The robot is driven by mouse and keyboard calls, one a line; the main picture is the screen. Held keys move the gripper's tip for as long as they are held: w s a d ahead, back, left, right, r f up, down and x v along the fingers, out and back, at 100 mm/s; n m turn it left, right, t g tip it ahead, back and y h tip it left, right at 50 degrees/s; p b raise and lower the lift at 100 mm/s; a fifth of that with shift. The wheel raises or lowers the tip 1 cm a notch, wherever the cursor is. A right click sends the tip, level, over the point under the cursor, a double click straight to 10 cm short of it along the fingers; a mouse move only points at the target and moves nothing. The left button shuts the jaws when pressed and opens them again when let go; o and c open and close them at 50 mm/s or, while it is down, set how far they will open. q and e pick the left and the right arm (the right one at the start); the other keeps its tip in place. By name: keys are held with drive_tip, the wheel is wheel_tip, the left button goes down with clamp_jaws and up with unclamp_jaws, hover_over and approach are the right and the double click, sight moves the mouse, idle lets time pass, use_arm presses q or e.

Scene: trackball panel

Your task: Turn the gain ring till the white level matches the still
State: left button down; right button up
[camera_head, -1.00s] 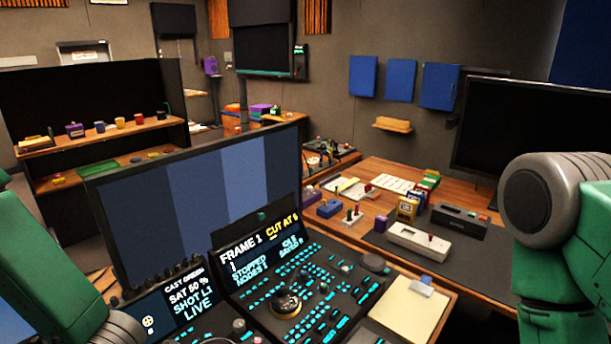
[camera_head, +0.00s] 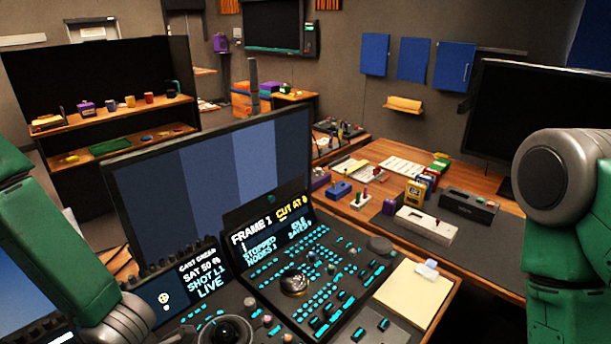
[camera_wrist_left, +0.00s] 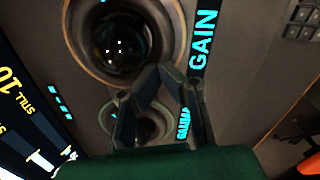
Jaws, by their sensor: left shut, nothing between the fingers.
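In the left wrist view the gain ring (camera_wrist_left: 177,50) is a brownish rim around a dark, glossy trackball (camera_wrist_left: 122,42), beside a cyan GAIN label (camera_wrist_left: 203,40). My left gripper (camera_wrist_left: 160,73) is shut and empty, its tips at the near edge of this ring; I cannot tell whether they touch. A second ball (camera_wrist_left: 150,128), by a GAMMA label, is partly hidden behind the fingers. A tilted, cropped screen (camera_wrist_left: 25,120) shows STILL, a 10 and white marks; the level match is unreadable. My right gripper is out of view.
In the head view the control panel (camera_head: 345,262) has several lit keys and a dial (camera_head: 293,282). A large striped monitor (camera_head: 215,175) stands behind it. A yellow notepad (camera_head: 410,292) lies to the right. A trackball (camera_head: 230,332) shows at the bottom edge.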

use_arm(q)
drive_tip(key=shift+a+r, duration=0.1)
drive_tip(key=shift+r, duration=0.1)
wheel_tip(320, 180, up, 9)
drive_tip(key=p, duration=0.8)
drive_tip(key=shift+f+p, duration=0.15)
drive_tip(key=shift+p, duration=0.2)
